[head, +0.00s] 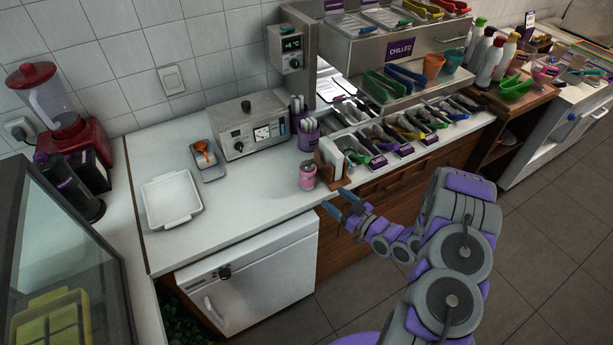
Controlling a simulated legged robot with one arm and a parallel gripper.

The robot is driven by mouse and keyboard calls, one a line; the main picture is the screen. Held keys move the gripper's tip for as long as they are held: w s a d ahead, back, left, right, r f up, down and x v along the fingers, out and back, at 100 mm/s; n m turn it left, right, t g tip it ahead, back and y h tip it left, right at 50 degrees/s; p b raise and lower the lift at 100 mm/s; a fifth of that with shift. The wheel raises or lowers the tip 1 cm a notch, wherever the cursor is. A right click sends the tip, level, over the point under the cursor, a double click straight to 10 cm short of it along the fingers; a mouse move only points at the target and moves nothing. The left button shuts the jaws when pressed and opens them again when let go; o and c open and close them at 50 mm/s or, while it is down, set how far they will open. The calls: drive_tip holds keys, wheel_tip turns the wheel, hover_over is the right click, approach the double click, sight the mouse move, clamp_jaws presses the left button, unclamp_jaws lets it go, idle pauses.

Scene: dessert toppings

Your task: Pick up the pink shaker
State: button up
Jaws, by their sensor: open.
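The pink shaker (308,177) stands upright on the white counter near its front edge, with a lighter, greyish top. My gripper (334,202) is in front of the counter edge, just right of and below the shaker in the picture. Its two dark blue-grey fingers are apart and point toward the shaker. Nothing is between them. The shaker and the fingers look apart.
A wooden napkin holder (333,166) stands just right of the shaker, close to it. A purple cup of utensils (308,137) is behind. A white tray (171,200) and a small grey tray (208,160) lie left. The counter between tray and shaker is clear.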

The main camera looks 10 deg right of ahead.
sight(313, 181)
drive_tip(key=b+x, duration=0.1)
drive_tip(key=x, duration=0.8)
drive_tip(key=shift+w+a+b, duration=0.2)
drive_tip(key=shift+w+b, duration=0.2)
drive_tip(key=shift+b+x, duration=0.85)
drive_tip(key=shift+x, duration=1.7)
drive_tip(key=shift+w+a+r, duration=0.2)
drive_tip(key=shift+w+a, duration=0.05)
drive_tip(key=shift+w, duration=0.35)
drive_tip(key=shift+d, duration=0.1)
drive_tip(key=c, duration=0.8)
